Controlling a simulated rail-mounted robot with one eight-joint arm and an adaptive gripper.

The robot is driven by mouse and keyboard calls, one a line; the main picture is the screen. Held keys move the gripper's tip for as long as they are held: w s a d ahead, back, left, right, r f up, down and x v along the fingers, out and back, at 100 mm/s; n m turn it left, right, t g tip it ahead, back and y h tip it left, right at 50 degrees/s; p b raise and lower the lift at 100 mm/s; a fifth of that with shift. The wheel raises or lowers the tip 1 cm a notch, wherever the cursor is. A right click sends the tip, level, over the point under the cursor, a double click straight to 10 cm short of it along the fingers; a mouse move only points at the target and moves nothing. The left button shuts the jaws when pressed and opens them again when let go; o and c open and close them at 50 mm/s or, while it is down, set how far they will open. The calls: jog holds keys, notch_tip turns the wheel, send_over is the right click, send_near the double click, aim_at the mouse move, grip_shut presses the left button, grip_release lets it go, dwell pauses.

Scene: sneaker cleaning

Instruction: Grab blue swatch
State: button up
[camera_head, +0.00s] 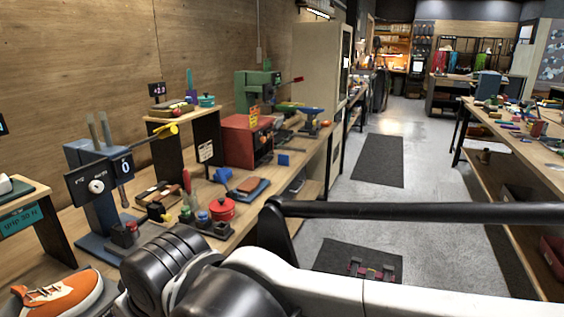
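Several blue pieces lie on the long wooden workbench (150,232) at left, and I cannot tell for sure which one is the blue swatch. A flat dark-blue piece (262,191) lies near the bench's front edge, with a reddish-brown piece (247,184) on or against it. A small bright-blue piece (222,175) is just left of these. Another small blue piece (283,160) lies farther back, right of the red box. My arm fills the bottom of the view, but its gripper is not in view.
An orange sneaker (58,297) sits at the near left. A blue press-like stand (95,195), red pot (222,209), red box (246,141) and green machine (258,90) crowd the bench. The grey aisle (408,205) has dark mats; a cluttered table (515,141) stands right.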

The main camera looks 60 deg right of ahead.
dwell(0.4)
jog(key=o, duration=0.8)
jog(key=shift+c, duration=0.2)
jog(key=shift+d, duration=0.1)
